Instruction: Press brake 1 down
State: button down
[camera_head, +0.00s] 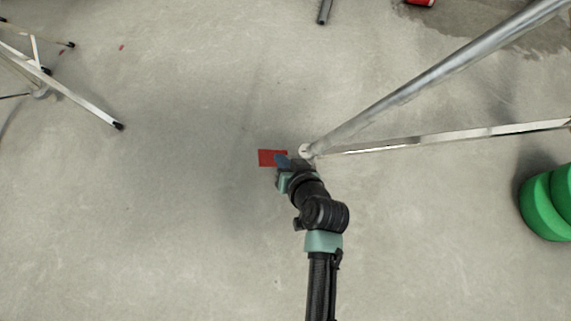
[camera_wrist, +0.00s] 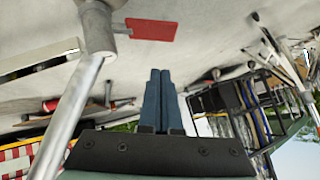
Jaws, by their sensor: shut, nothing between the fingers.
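The brake is a flat red plate (camera_head: 268,158) beside the foot of a metal leg, just left of my gripper in the head view. In the wrist view the red plate (camera_wrist: 152,29) is joined by a thin stem to the white-grey end piece (camera_wrist: 97,28) of the leg. My gripper (camera_head: 281,160) reaches the right part of the plate in the head view and hides some of it. In the wrist view my gripper's blue fingers (camera_wrist: 160,74) are together and empty, pointing towards the plate, with a gap in the picture. I cannot tell whether they touch it.
A thick metal tube (camera_head: 420,82) and a thinner bar (camera_head: 450,138) run right from the leg's foot, close to my gripper. Green round objects (camera_head: 548,203) stand at the right. Another metal stand (camera_head: 75,95) is at the upper left. The floor left of the plate is clear.

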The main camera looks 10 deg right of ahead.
aim_at(265, 164)
jog(key=b+x, duration=0.3)
jog(key=x, duration=0.2)
jog(key=shift+w+f, duration=0.15)
jog(key=shift+f, duration=0.25)
jog(key=shift+a+f+b, duration=0.35)
jog(key=shift+f+b, duration=0.5)
jog(key=shift+f, duration=0.1)
jog(key=shift+a+f+b, duration=0.3)
jog(key=shift+f+b, duration=0.2)
jog(key=shift+f, duration=0.05)
jog(key=shift+a+p, duration=0.1)
jog(key=shift+p, duration=0.3)
jog(key=shift+a+f+h+p, duration=0.25)
jog(key=shift+h+p, duration=0.15)
jog(key=shift+p, duration=0.2)
jog(key=shift+a+f+n+h+p, duration=0.3)
jog(key=shift+n+h+p, duration=0.25)
jog(key=shift+p, duration=0.3)
jog(key=shift+a+f+n+h+p, duration=0.25)
jog(key=shift+f+n+h+p, duration=0.1)
jog(key=shift+f+h+p, duration=0.35)
jog(key=shift+a+f+b, duration=0.15)
jog(key=shift+f, duration=0.6)
jog(key=shift+a+f+b, duration=0.1)
jog(key=shift+f+b, duration=0.05)
jog(key=shift+f, duration=0.75)
